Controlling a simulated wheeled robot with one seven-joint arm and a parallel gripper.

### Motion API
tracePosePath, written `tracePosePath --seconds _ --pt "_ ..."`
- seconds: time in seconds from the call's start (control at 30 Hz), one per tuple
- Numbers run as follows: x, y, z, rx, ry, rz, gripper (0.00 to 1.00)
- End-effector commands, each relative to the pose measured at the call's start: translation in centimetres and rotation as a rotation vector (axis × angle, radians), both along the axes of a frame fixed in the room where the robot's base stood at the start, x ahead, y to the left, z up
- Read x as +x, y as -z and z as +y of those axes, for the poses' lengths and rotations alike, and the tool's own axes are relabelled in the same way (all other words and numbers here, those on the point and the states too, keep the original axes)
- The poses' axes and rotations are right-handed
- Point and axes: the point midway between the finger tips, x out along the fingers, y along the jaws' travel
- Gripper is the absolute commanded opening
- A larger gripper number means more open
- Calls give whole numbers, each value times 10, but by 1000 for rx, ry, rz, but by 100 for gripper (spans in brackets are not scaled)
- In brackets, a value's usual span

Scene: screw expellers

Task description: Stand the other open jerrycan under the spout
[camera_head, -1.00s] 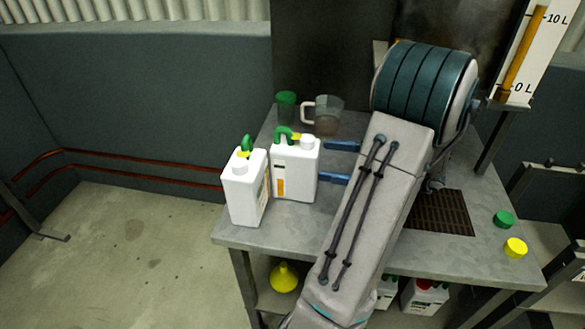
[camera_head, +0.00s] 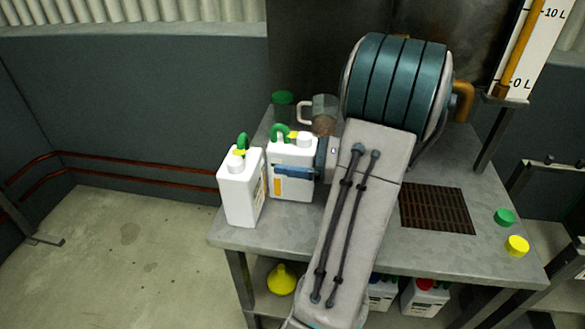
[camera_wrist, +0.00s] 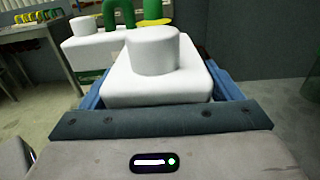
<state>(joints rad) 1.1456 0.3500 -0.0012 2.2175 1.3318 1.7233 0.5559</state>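Two white jerrycans stand upright on the grey table's left side, with bare white necks on top. The left one (camera_head: 240,190) stands at the table's edge. The right one (camera_head: 290,187) is between the blue fingers of my gripper (camera_wrist: 158,90). One finger lies across its near face; the far finger is hidden in the head view. In the wrist view the can (camera_wrist: 150,80) fills the space between the fingers, and I cannot tell whether they press on it. A bent copper-coloured pipe (camera_head: 462,98) shows right of my arm; whether it is the spout is unclear.
A dark grate (camera_head: 437,209) is set in the table (camera_head: 390,250), clear on top. A green cap (camera_head: 504,217) and a yellow cap (camera_head: 517,246) lie to its right. A clear jug (camera_head: 324,112) and a green cup (camera_head: 284,105) stand behind the cans. A yellow funnel (camera_head: 281,279) is below.

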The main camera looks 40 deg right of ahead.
Motion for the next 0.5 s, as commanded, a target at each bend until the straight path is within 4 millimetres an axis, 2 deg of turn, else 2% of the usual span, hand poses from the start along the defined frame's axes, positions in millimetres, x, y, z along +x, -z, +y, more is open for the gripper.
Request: tracePosePath --seconds 0.03,0.2,0.27,0.5 --pt "0 0 0 0 0 0 70" --pt "0 0 0 0 0 0 22" --pt "0 -1 0 0 0 -3 11" --pt "0 -3 0 -1 0 -2 12"
